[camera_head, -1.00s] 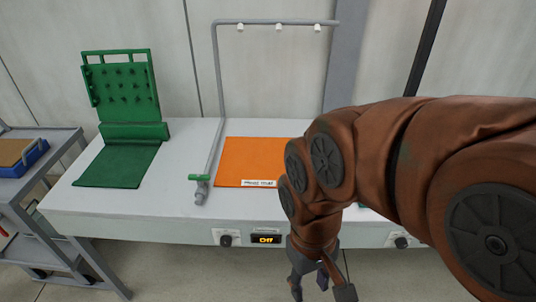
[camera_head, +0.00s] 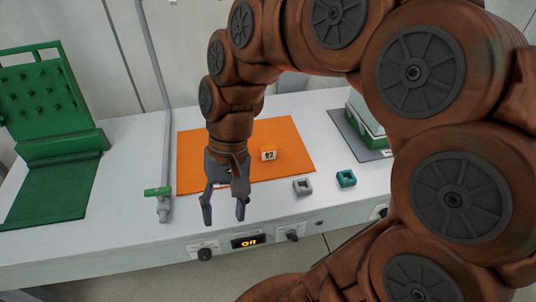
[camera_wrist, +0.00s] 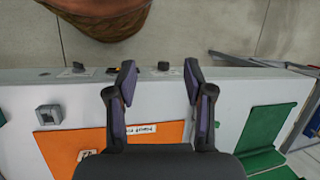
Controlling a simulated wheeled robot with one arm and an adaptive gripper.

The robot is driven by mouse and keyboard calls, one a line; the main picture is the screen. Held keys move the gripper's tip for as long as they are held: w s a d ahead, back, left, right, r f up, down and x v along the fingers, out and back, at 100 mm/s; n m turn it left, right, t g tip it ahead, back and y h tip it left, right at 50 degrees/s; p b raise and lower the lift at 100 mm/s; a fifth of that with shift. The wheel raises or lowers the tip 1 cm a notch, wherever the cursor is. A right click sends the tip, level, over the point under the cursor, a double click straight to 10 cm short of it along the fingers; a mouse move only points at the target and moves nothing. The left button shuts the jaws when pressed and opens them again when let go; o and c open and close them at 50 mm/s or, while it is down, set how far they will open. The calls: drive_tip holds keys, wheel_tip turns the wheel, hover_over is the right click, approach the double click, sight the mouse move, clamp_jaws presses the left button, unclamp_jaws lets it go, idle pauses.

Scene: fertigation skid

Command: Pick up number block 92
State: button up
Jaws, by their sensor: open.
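A small orange block with a white face and dark digits (camera_head: 268,154) stands on the orange mat (camera_head: 300,150). The digits are too small to read surely. Its face also shows in the wrist view (camera_wrist: 87,154), near the lower edge, left of my gripper and partly cut by its body. My gripper (camera_head: 223,208) is open and empty, pointing down over the front part of the bench, in front and to the left of the block. In the wrist view its two fingers (camera_wrist: 160,80) stand apart with bare bench between them.
A grey pipe with a green valve handle (camera_head: 158,191) stands left, beside a green pegboard stand (camera_head: 50,95). Knobs and an "Off" display (camera_head: 248,241) line the front.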

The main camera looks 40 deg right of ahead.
drive_tip(key=w+d+m+y+b, duration=0.2)
drive_tip(key=w+m+y, duration=0.2)
drive_tip(key=w, duration=0.6)
drive_tip(key=m+t+y+b, duration=0.45)
drive_tip(key=m+t, duration=0.35)
drive_tip(key=m, duration=0.8)
approach(261, 154)
drive_tip(key=shift+w+a+f, duration=0.3)
drive_tip(key=shift+w+f, duration=0.2)
drive_tip(key=shift+f, duration=0.05)
drive_tip(key=shift+w+a+f, duration=0.3)
drive_tip(key=shift+w+f, duration=0.15)
drive_tip(key=shift+f, duration=0.1)
drive_tip(key=shift+b+x, duration=1.35)
drive_tip(key=shift+x, duration=2.45)
drive_tip(key=shift+c, duration=0.3)
clamp_jaws()
